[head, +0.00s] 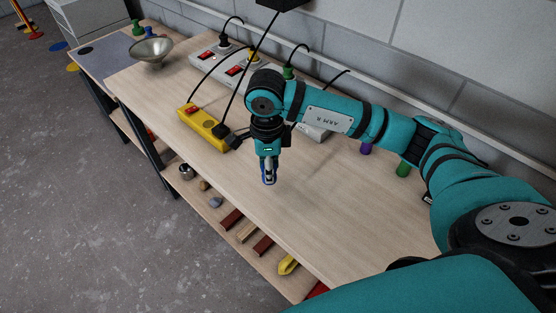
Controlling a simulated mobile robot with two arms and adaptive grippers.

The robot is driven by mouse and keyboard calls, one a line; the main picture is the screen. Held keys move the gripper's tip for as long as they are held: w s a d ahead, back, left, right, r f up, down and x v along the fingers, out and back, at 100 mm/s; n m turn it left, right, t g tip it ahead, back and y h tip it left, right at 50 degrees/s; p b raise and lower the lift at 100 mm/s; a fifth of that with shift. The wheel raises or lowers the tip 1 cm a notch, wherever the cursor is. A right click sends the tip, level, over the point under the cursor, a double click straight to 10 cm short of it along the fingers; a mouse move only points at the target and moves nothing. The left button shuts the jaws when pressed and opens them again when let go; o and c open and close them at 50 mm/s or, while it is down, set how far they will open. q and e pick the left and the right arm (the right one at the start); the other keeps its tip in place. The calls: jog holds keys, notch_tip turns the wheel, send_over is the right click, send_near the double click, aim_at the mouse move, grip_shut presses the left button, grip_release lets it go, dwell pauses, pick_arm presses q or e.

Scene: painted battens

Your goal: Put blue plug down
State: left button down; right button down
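My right gripper (268,173) points down over the middle of the wooden table. My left gripper is not in view.
A yellow power strip (204,127) with a black plug in it lies left of my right gripper. White strips with red switches (215,57) stand along the wall with cables. A metal bowl (151,51) stands at the far left. The tabletop (310,215) in front is clear.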

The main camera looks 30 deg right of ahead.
jog(key=w+d, duration=0.2)
jog(key=d, duration=0.1)
jog(key=shift+d+f+p, duration=0.15)
jog(key=shift+p, duration=0.25)
jog(key=shift+s+f+p, duration=0.1)
jog(key=shift+f+p, duration=0.85)
jog(key=shift+f, duration=0.85)
jog(key=shift+f+b, duration=0.65)
jog(key=shift+b, duration=0.25)
jog(key=c, duration=0.9)
grip_release()
jog(key=shift+c, duration=0.2)
jog(key=shift+r, duration=0.15)
